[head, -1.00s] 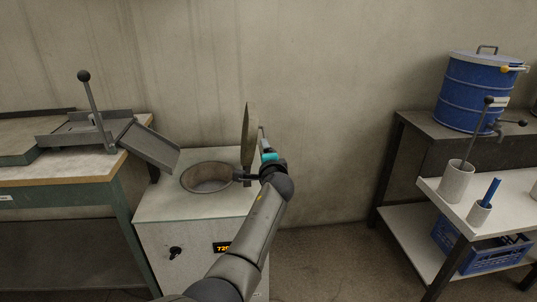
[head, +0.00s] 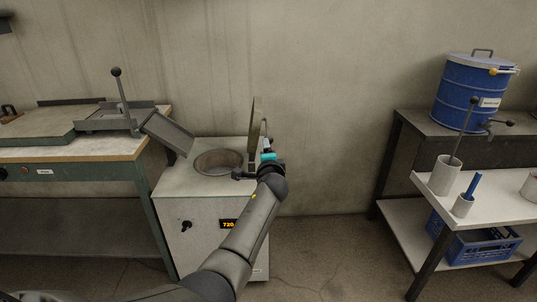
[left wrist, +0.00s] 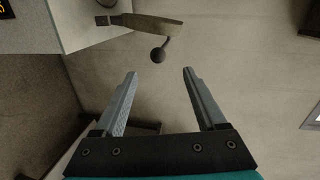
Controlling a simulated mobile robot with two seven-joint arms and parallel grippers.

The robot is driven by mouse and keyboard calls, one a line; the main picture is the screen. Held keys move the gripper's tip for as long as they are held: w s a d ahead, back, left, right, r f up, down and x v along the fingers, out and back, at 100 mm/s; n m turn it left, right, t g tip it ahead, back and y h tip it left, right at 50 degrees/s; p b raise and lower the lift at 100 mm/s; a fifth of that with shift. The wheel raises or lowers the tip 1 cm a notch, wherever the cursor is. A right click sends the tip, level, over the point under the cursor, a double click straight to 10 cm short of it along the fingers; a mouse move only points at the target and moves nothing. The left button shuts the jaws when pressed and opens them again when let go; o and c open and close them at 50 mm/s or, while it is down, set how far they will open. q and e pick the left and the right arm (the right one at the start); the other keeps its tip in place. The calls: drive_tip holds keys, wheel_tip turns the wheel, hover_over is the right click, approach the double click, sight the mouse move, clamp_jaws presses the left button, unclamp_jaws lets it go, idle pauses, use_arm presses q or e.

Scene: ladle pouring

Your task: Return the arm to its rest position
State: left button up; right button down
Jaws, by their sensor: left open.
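My left arm reaches up from the bottom of the head view. Its left gripper (head: 267,157), with a teal band, is beside the raised lid (head: 254,125) of the furnace cabinet (head: 185,200). In the left wrist view the gripper (left wrist: 159,71) is open, with nothing between its fingers. There the lid (left wrist: 150,23) shows edge-on, and its dark ball knob (left wrist: 158,55) is just beyond the fingertips, apart from them. The round pot opening (head: 218,162) in the cabinet top is uncovered. My right gripper is not in view.
A bench with a lever mould (head: 120,115) and tilted chute (head: 168,134) stands left of the furnace. At right are a shelf with a blue drum (head: 470,92), a ladle handle in a white cylinder (head: 446,176) and a blue crate (head: 480,245). Floor between is clear.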

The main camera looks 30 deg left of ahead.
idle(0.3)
use_arm(q)
drive_tip(key=s+d+f+n+g+h, duration=0.1)
drive_tip(key=s+d+f+g+h, duration=0.15)
drive_tip(key=s+f, duration=0.6)
drive_tip(key=s+d+f+g+h, duration=0.1)
drive_tip(key=s+d+f, duration=0.25)
drive_tip(key=f, duration=0.95)
drive_tip(key=s+d+f+n+g+h, duration=0.1)
drive_tip(key=s+d+f+g+h, duration=0.1)
drive_tip(key=s+f, duration=0.7)
drive_tip(key=s+d+f+n+g+h, duration=0.1)
drive_tip(key=s+f, duration=0.5)
drive_tip(key=s, duration=0.7)
drive_tip(key=s+d+f+n+g, duration=0.3)
drive_tip(key=s+f, duration=0.3)
drive_tip(key=s, duration=0.6)
drive_tip(key=s+d+f+n+g+h, duration=0.1)
drive_tip(key=s+d+f+n+g, duration=0.1)
drive_tip(key=s+f, duration=0.5)
drive_tip(key=s, duration=0.6)
drive_tip(key=shift+s+d+h, duration=0.2)
drive_tip(key=shift+s+h, duration=0.1)
drive_tip(key=shift+h, duration=0.05)
drive_tip(key=shift+g, duration=0.25)
